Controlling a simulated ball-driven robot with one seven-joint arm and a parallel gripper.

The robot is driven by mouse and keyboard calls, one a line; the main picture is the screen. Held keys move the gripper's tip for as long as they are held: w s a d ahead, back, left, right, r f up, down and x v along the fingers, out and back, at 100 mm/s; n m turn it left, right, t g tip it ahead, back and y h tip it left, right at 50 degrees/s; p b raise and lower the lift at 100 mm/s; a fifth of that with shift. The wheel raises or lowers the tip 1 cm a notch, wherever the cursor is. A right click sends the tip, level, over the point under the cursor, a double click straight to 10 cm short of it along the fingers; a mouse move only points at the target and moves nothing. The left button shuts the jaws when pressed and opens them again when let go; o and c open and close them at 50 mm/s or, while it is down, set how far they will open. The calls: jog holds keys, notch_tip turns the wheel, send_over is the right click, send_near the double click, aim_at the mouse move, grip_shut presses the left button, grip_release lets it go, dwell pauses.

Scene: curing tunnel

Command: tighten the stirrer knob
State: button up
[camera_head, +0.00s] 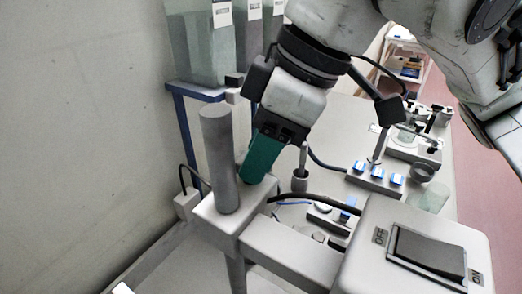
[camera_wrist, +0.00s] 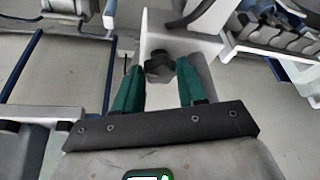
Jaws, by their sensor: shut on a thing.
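The stirrer knob (camera_wrist: 160,66) is dark and lobed. In the wrist view it sits between the tips of my gripper's two green fingers (camera_wrist: 160,68), which are shut on it. In the head view my gripper (camera_head: 254,175) reaches down beside the grey upright post (camera_head: 219,160), and its fingers hide the knob. The pale clamp block (camera_head: 228,222) surrounds the post just below the fingertips. A grey arm (camera_head: 290,252) joins the block to the stirrer housing (camera_head: 372,225), which has a dark rocker switch (camera_head: 428,250) marked OFF and ON.
A wall (camera_head: 80,120) stands close on the left. Clear tanks (camera_head: 198,45) sit on a blue frame (camera_head: 182,135) behind. A bench (camera_head: 345,115) to the right holds a strip with blue switches (camera_head: 375,177) and a clear beaker (camera_head: 431,197). A black cable (camera_head: 320,199) runs beside the housing.

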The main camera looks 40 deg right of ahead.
jog(key=shift+a+m+b, duration=0.15)
jog(key=shift+m+b, duration=0.25)
jog(key=shift+b, duration=0.05)
jog(key=shift+m+t+h+b, duration=0.3)
jog(key=shift+m+b, duration=0.15)
jog(key=shift+m, duration=0.15)
dwell(0.4)
jog(key=o, duration=1.1)
jog(key=shift+c, duration=0.2)
jog(key=shift+s, duration=0.1)
jog(key=shift+n+p, duration=0.3)
jog(key=shift+n+p, duration=0.4)
